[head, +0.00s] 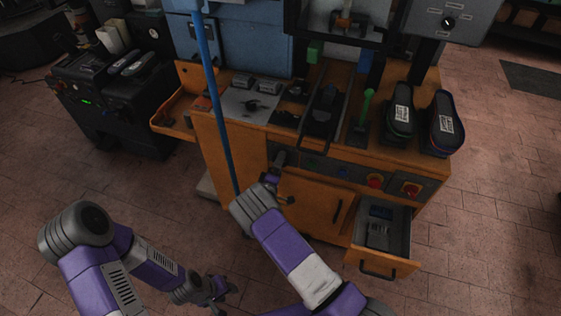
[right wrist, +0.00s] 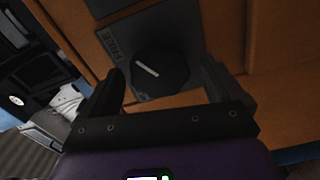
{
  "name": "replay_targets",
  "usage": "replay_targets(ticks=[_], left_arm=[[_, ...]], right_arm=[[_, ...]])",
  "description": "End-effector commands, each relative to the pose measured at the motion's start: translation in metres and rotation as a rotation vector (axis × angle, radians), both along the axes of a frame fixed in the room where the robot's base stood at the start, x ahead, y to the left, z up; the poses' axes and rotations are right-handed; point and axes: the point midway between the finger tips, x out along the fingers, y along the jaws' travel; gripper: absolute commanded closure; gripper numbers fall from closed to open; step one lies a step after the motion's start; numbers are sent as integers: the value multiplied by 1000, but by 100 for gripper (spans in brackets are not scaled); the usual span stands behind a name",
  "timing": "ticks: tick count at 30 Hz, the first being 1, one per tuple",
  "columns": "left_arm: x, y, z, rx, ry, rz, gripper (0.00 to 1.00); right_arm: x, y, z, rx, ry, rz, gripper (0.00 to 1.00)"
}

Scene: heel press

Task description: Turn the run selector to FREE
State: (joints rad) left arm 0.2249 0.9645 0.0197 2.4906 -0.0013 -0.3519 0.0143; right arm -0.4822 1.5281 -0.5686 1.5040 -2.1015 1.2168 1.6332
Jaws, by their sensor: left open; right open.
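The run selector (right wrist: 160,73) is a dark round knob with a white pointer line, on a grey plate in the right wrist view. The plate carries the word FREE at upper left. The pointer line slants from upper left to the knob's middle; I cannot tell its exact setting. My right gripper (right wrist: 165,82) is open, its two fingers apart on either side of the knob; I cannot tell whether they touch it. In the head view my right gripper (head: 277,168) is at the bench front and the knob is not made out. My left gripper (head: 219,291) is open and empty, low over the floor.
The orange bench (head: 235,155) bears a press, a green-handled lever (head: 366,105) and two dark shoes (head: 442,125). An open drawer (head: 383,232) juts out at lower right. A blue pole (head: 213,80) stands at left. Another dial (head: 448,22) is on an upper panel.

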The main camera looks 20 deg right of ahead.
Motion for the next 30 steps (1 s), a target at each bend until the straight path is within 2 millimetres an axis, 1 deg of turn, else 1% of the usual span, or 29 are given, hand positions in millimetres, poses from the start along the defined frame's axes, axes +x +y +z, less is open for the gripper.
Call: replay_targets(ticks=[1, 6, 11, 15, 28, 30], left_arm=[[0, 0, 4, 0, 0, 0, 57], [0, 0, 10, 0, 0, 0, 57], [0, 0, 12, 0, 0, 0, 57], [0, 0, 12, 0, 0, 0, 57], [0, 0, 12, 0, 0, 0, 57], [0, 0, 12, 0, 0, 0, 57]], right_arm=[[-8, 6, 2, -1, 2, 2, 6], [-32, 21, 1, -1, 3, 1, 6], [-45, 30, 1, -1, 2, -1, 6], [-49, 32, 1, 0, -1, -1, 6], [-48, 32, 0, 0, -1, -2, 6], [-50, 28, -2, 2, 13, -15, 6]])
